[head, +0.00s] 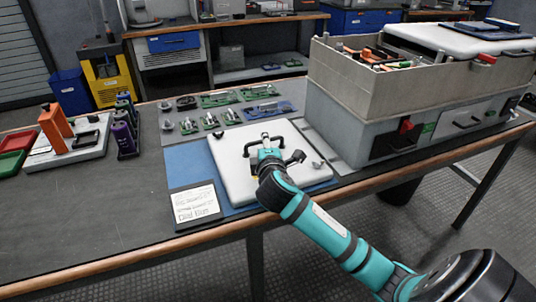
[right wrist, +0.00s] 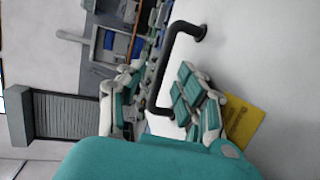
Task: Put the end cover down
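The end cover (head: 232,160) is a white slab with rounded corners and a black bar handle (head: 250,148). It lies flat on the blue mat (head: 183,168) near the table's front edge. My right gripper (head: 266,142) reaches over it from the lower right, at the handle. In the right wrist view the cover's white face (right wrist: 270,60) fills the right side, with a yellow label. The handle (right wrist: 165,65) passes between the fingers of my right gripper (right wrist: 160,105), which stand apart with a gap. My left gripper is not in view.
A grey open-topped cabinet (head: 390,100) stands right of the mat, with a white lid on top. A written card (head: 195,204) lies at the mat's front left. Small parts on green and blue trays (head: 220,99) lie behind. The table's left front (head: 90,220) is clear.

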